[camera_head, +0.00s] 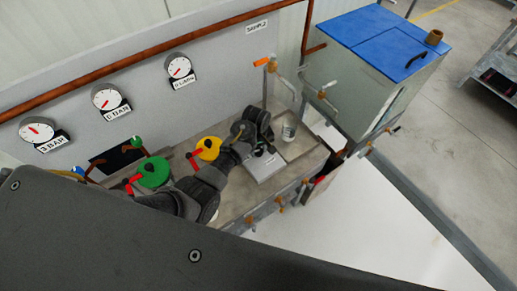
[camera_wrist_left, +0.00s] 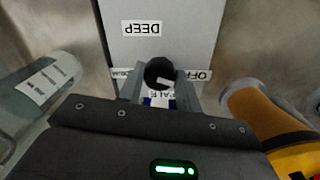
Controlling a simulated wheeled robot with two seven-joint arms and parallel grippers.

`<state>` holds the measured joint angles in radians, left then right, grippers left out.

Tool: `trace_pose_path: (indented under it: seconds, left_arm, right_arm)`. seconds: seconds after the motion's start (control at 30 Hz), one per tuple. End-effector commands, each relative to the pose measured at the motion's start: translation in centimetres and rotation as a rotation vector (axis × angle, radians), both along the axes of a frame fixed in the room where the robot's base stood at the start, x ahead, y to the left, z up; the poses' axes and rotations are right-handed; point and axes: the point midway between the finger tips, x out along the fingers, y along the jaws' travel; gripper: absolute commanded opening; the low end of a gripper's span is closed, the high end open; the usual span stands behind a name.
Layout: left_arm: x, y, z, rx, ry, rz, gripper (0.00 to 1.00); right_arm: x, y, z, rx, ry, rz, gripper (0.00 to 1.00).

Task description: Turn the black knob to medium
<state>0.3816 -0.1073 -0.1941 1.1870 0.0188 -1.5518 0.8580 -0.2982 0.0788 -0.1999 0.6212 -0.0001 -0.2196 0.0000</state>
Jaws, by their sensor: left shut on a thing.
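The black knob (camera_wrist_left: 158,71) sits on a light grey box and shows between my left gripper's fingers in the left wrist view. A white mark on the knob's near side points to the lower right of that picture. The box face (camera_wrist_left: 190,25) bears upside-down labels: DEEP (camera_wrist_left: 141,28) above the knob, OFF (camera_wrist_left: 196,76) to its right, and a partly hidden label to its left. In the head view the left gripper (camera_head: 261,148) reaches down over the white box (camera_head: 267,167); the knob is hard to make out there. The left gripper is shut on the knob. The right gripper is not in view.
A yellow round handle (camera_head: 208,147) and a green one (camera_head: 153,171) stand close to my left arm. A tank with a blue lid (camera_head: 375,38) is farther right. Gauges (camera_head: 179,66) line the wall.

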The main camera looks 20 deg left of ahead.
Motion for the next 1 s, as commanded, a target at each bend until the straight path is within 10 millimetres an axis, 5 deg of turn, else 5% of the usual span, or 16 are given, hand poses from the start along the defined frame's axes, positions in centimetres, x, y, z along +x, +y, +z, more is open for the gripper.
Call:
trace_pose_path:
  seconds: [1.0]
  left_arm:
    - [0.10, 0.09, -0.04, 0.001, 0.001, -0.907, 0.11]
  right_arm:
    - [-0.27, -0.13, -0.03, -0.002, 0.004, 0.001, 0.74]
